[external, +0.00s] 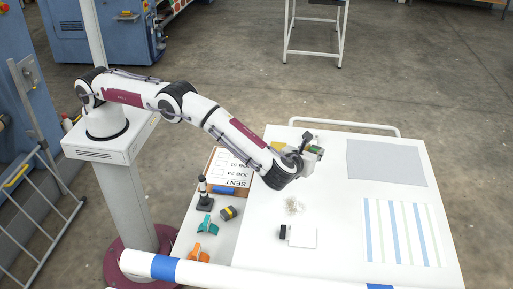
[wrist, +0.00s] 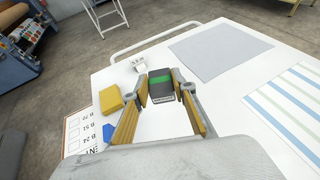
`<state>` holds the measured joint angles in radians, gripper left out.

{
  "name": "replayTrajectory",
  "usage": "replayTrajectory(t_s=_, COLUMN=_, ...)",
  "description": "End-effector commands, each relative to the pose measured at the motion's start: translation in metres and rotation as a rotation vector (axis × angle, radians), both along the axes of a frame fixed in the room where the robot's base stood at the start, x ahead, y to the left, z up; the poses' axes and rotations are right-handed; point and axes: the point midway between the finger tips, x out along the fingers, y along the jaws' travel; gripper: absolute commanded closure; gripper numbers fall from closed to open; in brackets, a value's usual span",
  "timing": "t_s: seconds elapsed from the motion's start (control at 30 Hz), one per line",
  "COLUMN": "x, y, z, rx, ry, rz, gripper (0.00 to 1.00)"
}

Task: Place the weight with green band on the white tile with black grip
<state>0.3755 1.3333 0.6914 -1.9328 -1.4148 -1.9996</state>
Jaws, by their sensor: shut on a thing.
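My gripper (wrist: 161,88) is shut on the dark weight with green band (wrist: 160,80), which sits between its yellow-padded fingers in the wrist view. In the external view the gripper (external: 312,150) is near the far left part of the white table, and a bit of the green band shows there. How far the weight is above the table is hard to tell. The white tile (external: 303,237) lies on the table nearer the camera, with its black grip (external: 283,231) at its left edge. Nothing lies on the tile. I cannot make out the tile in the wrist view.
A weight with yellow band (external: 228,213), teal clamp (external: 207,224), orange clamp (external: 198,253) and black-handled stand (external: 204,194) are left of the tile. A clear pile (external: 294,206) lies behind it. A grey sheet (external: 385,162) and striped sheet (external: 404,232) lie right. A yellow block (wrist: 110,98) is beside my gripper.

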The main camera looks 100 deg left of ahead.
Motion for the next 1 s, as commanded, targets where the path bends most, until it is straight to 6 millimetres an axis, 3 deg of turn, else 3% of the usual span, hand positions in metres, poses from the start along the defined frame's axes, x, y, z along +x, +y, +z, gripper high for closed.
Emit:
replayTrajectory(t_s=0.53, x=-0.004, y=-0.105, z=0.042, rx=0.000, ry=-0.004, rz=-0.293, gripper=1.00)
replayTrajectory(t_s=1.0, x=-0.019, y=-0.189, z=0.037, rx=0.001, ry=-0.002, rz=-0.621, gripper=1.00)
